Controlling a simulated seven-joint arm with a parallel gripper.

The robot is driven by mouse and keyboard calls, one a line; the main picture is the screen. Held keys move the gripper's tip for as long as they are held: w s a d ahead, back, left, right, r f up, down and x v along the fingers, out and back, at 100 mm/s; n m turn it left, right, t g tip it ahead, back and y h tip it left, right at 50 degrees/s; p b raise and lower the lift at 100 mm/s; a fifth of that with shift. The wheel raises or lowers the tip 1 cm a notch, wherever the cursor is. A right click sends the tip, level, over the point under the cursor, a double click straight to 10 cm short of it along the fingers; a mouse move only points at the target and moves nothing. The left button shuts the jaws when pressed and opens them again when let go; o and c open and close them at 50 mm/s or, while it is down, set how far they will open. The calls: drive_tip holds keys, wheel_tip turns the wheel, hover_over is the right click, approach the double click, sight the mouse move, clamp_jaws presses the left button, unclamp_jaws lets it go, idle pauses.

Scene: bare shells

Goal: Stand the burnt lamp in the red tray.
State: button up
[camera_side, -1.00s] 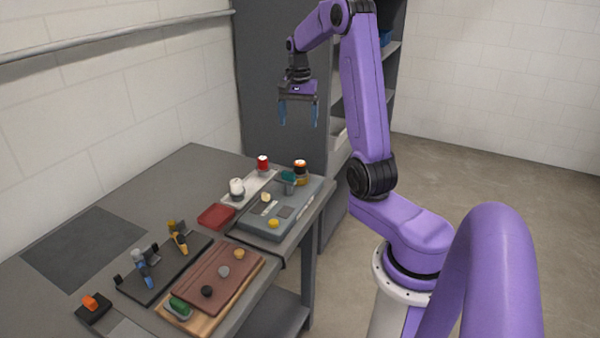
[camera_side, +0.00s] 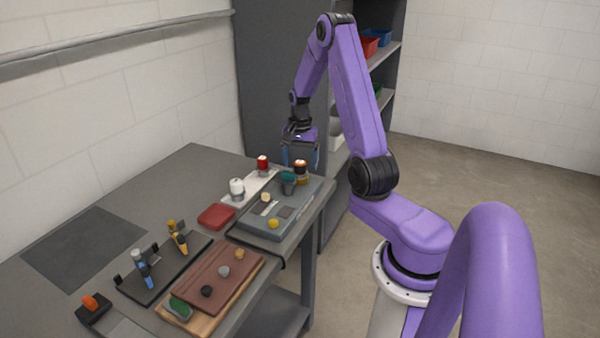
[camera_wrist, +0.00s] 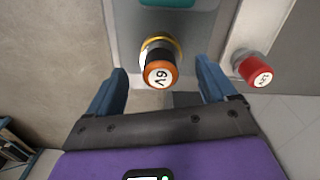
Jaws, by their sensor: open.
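The burnt lamp (camera_side: 301,166) has a dark body and an orange cap; it stands upright in a gold ring at the far corner of the grey panel box. In the wrist view the lamp (camera_wrist: 160,68) shows a number on its cap. My gripper (camera_side: 301,161) is open just above the lamp in the side view. In the wrist view the fingers of my gripper (camera_wrist: 162,72) lie on either side of the lamp, with a gap at each side. The red tray (camera_side: 216,216) lies empty on the bench, left of the box.
A red-capped lamp (camera_side: 262,163) and a white lamp (camera_side: 237,188) stand on a pale strip; the red one (camera_wrist: 256,69) is right of my gripper in the wrist view. A green part (camera_side: 288,178) is close to the burnt lamp. The grey box (camera_side: 259,226) carries several small knobs.

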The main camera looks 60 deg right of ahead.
drive_tip(key=shift+f, duration=0.9)
drive_tip(key=shift+r, duration=0.1)
drive_tip(key=c, duration=1.3)
